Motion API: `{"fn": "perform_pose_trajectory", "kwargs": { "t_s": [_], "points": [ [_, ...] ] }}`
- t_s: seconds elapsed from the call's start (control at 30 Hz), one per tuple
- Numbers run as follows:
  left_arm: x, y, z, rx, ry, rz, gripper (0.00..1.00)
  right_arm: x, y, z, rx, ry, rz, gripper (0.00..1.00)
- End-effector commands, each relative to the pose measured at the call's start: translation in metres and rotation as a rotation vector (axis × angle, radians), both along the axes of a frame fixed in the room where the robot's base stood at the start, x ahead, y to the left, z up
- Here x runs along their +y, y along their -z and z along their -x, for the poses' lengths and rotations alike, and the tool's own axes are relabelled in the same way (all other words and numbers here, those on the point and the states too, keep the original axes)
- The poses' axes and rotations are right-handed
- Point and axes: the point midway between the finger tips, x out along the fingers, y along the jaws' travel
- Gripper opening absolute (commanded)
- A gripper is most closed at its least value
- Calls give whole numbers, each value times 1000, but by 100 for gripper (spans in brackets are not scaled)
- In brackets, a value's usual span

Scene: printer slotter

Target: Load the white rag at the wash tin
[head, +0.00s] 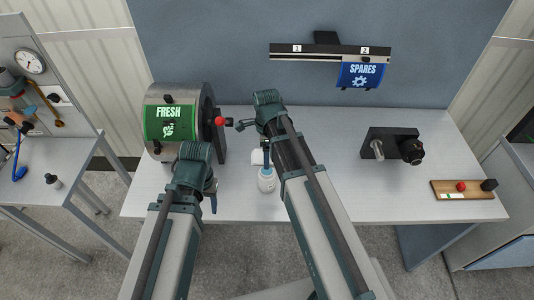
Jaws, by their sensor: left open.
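My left gripper (212,196) is open over the front left of the table, below the drum marked FRESH. Its fingers are small and partly hidden by its own wrist. My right gripper (242,125) points left near the red knob of the drum; its jaw state is unclear. A small white container (266,183) with a blue upper part stands on the table between my two arms. A small white patch (257,157) shows just behind it, partly hidden; I cannot tell if it is the rag. No wash tin can be made out for certain.
The drum (169,122) with its red knob (220,121) stands at the table's left. A rail (290,49) with a blue SPARES flag (362,73) hangs behind. A black device (390,143) and a wooden block (463,190) stand right. The table's right middle is clear.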

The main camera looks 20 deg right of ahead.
Motion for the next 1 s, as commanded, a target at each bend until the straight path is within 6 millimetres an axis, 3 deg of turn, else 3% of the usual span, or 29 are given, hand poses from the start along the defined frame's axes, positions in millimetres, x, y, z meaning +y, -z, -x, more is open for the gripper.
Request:
{"fn": "perform_pose_trajectory", "kwargs": {
  "t_s": [0.43,1.0],
  "points": [
    [0,47,0,0,5,-1,56,0,47,0,0,0,0,39],
    [0,50,0,0,5,-1,56,0,50,0,0,0,0,39]
  ]
}}
